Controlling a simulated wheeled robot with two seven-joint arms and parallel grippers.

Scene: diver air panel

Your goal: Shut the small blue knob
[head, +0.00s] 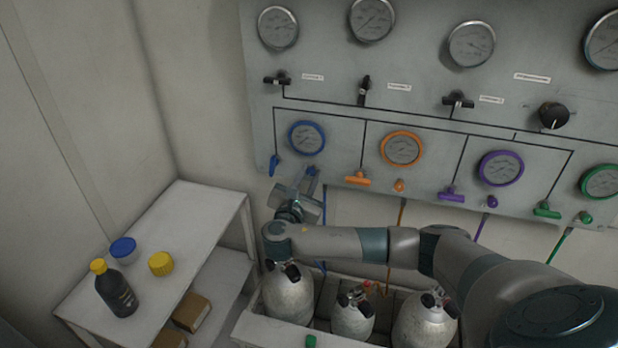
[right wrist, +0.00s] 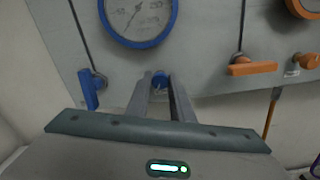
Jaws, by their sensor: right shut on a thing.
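The small blue knob (head: 311,171) sits low on the grey panel, below the blue-ringed gauge (head: 307,137). My right gripper (head: 308,182) reaches up to it from below. In the right wrist view the two fingers of my right gripper (right wrist: 160,82) are shut on the small blue knob (right wrist: 160,79), and the fingers hide part of it. A larger blue lever handle (head: 274,165) hangs downward to the left of the knob, apart from the fingers. It also shows in the right wrist view (right wrist: 88,90). My left gripper is out of view.
An orange lever handle (head: 358,180) and an orange knob (head: 399,185) are to the right. Grey cylinders (head: 289,295) stand below my right arm. A white shelf (head: 190,215) at left holds a dark bottle (head: 117,292) and tubs.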

